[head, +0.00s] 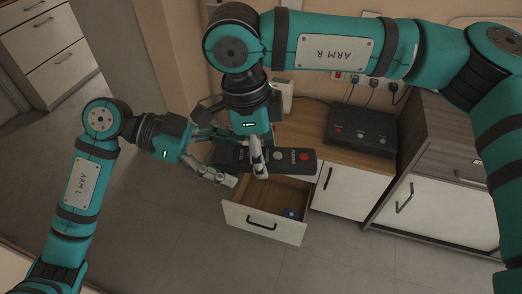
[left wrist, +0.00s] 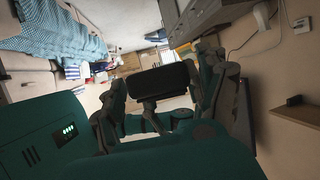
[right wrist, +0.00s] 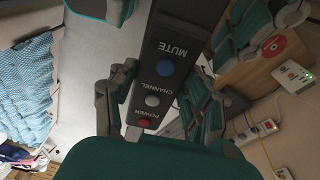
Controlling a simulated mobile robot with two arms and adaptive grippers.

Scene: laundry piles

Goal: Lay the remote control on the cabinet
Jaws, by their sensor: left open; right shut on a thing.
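The remote control (head: 297,160) is long and dark, with a red POWER button, a white CHANNEL button and a blue MUTE button that show in the right wrist view (right wrist: 158,85). My right gripper (head: 258,160) is shut on its middle, holding it above the cabinet (head: 301,130) and its open drawer. My left gripper (head: 229,158) is open, with its fingers on either side of the remote's left end; contact is unclear. That dark end (left wrist: 160,80) shows between the fingers in the left wrist view. The cabinet has a wooden top and white fronts.
A black box (head: 361,131) with buttons stands on the cabinet top at the right. Plugs and cables hang at the wall behind. A grey wood unit (head: 445,150) stands right.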

